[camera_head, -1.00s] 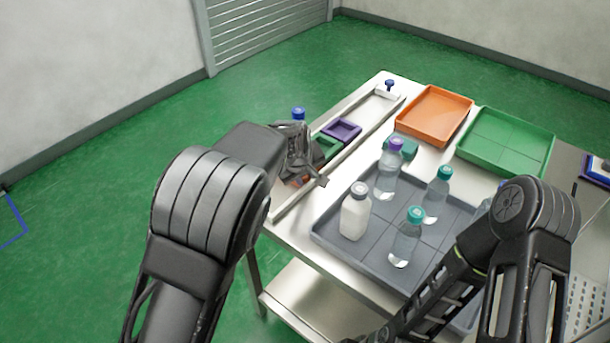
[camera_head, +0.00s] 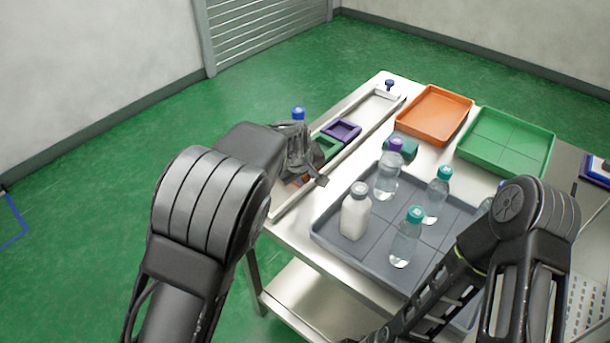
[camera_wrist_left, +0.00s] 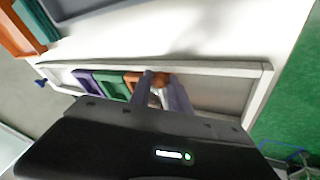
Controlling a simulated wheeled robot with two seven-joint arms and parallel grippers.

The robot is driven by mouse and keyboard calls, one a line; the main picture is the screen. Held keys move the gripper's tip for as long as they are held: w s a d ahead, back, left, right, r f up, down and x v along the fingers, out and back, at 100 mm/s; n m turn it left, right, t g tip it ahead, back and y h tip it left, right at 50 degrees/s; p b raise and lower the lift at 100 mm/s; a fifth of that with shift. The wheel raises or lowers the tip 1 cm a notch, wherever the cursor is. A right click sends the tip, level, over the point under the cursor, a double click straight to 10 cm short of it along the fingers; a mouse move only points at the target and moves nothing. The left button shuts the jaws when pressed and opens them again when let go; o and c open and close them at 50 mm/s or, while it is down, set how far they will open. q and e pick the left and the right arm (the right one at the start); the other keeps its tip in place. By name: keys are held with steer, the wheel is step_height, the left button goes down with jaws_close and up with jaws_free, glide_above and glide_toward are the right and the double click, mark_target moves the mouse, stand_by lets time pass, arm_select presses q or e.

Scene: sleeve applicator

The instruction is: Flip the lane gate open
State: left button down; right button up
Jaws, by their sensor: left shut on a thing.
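The lane is a long metal channel with a purple carrier (camera_head: 343,130) and a green carrier (camera_head: 326,149); an orange one (camera_wrist_left: 132,79) shows in the left wrist view. My left gripper (camera_head: 308,172) is low over the channel's near part. In the left wrist view its fingers (camera_wrist_left: 160,88) are shut on a small brownish part (camera_wrist_left: 155,80), mostly hidden. I cannot tell if this is the lane gate. A blue cap (camera_head: 298,113) shows above the gripper; what is below it is largely hidden. A blue knob (camera_head: 389,84) stands at the channel's far end.
A grey tray (camera_head: 335,237) holds several bottles, including a white one (camera_head: 355,211), right of the channel. An orange tray (camera_head: 434,114) and a green tray (camera_head: 505,140) lie behind it. My right arm covers the tray's right side.

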arm_select(q)
step_height(320, 180, up, 8)
steer(key=w+a+n+g+h+p, duration=0.1)
steer(key=w+a+g+h+p, duration=0.1)
steer(key=g+h+p, duration=0.1)
steer(key=shift+a+f+h+p, duration=0.25)
steer(key=shift+h+p, duration=0.35)
steer(key=shift+p, duration=0.45)
